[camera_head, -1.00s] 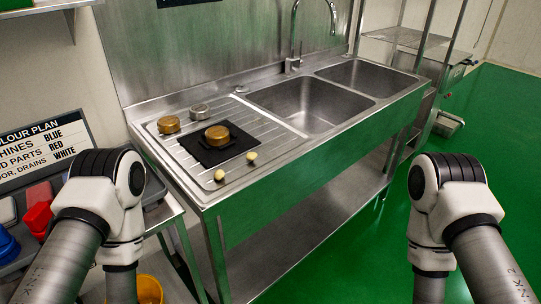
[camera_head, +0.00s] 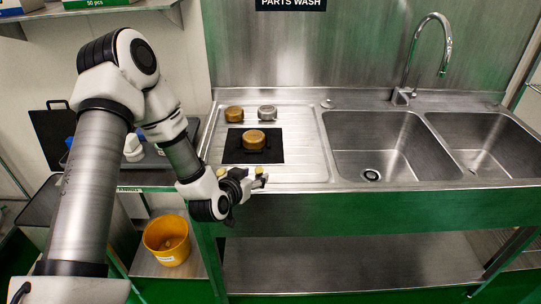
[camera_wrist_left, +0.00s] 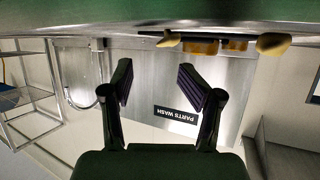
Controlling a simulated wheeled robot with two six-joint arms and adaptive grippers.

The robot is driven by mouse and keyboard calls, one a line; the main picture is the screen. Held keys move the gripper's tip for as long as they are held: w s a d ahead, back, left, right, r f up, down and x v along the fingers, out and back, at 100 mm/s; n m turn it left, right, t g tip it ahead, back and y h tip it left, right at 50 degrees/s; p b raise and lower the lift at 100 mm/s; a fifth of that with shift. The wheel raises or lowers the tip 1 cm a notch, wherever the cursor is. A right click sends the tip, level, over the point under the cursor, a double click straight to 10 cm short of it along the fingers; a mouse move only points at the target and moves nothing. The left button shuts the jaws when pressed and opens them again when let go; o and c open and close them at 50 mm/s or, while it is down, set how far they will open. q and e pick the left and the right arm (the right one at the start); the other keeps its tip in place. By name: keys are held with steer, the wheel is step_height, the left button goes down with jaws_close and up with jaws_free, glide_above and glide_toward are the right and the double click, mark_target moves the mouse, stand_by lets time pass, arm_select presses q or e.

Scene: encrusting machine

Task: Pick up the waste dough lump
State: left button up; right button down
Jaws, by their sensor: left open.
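Two small pale yellow dough lumps lie near the front edge of the ribbed drainboard (camera_head: 308,150): a left lump (camera_head: 221,172) and a right lump (camera_head: 259,170). I cannot tell which the task means. The right lump (camera_wrist_left: 168,40) appears beyond the fingers and the left lump (camera_wrist_left: 273,43) off to the right. My right gripper is out of view.
A brass part (camera_head: 254,138) sits on a black mat (camera_head: 276,155) behind the lumps, with another brass part (camera_head: 234,113) and a silver part (camera_head: 268,112) further back. Two empty basins (camera_head: 375,150) lie right. A yellow bucket (camera_head: 167,240) stands low at left.

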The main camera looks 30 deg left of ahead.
mark_target(258, 170)
arm_select(q)
steer(key=shift+w+a+f, duration=0.15)
steer(key=shift+w+a, duration=0.1)
steer(key=shift+w, duration=0.2)
steer(key=shift+w+a+f+p, duration=0.15)
steer(key=shift+w+p, duration=0.2)
steer(key=shift+w, duration=0.15)
steer(key=x, duration=0.4)
steer(key=shift+w+a+f+p, duration=0.1)
steer(key=shift+a+f+p, duration=0.25)
steer(key=shift+f+p, duration=0.1)
steer(key=shift+s+d+r, duration=0.1)
steer(key=shift+s+r, duration=0.05)
steer(key=shift+s, duration=0.05)
steer(key=shift+c, duration=1.4)
steer(key=c, duration=0.6)
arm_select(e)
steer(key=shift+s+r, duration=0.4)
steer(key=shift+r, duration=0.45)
